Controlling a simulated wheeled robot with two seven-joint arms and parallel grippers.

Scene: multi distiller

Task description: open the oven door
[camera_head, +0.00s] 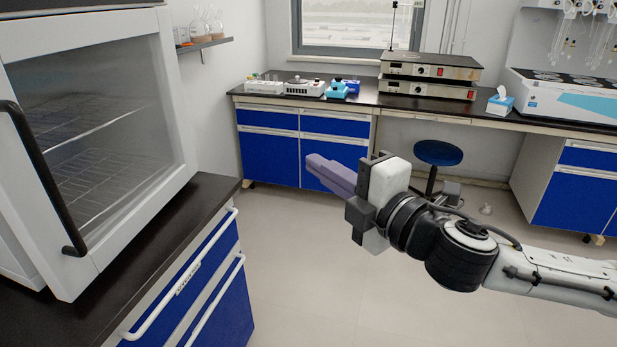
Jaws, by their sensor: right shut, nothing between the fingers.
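The oven (185,117) stands on a dark countertop at the left, cut off by the picture's left edge. Its glass door (100,130) appears shut, with wire racks visible behind the glass. A black bar handle (48,180) runs down the door's left side. My right gripper (315,165) is in the middle of the view, its purple fingers together and pointing left. It is empty and well to the right of the oven, touching nothing. My left gripper is not in view.
Below the oven is a dark countertop (205,190) over a blue cabinet (222,300) with white bar handles. A back bench (350,98) carries stacked devices (430,75) and small instruments. A blue stool (438,153) stands behind my right arm. The floor between is open.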

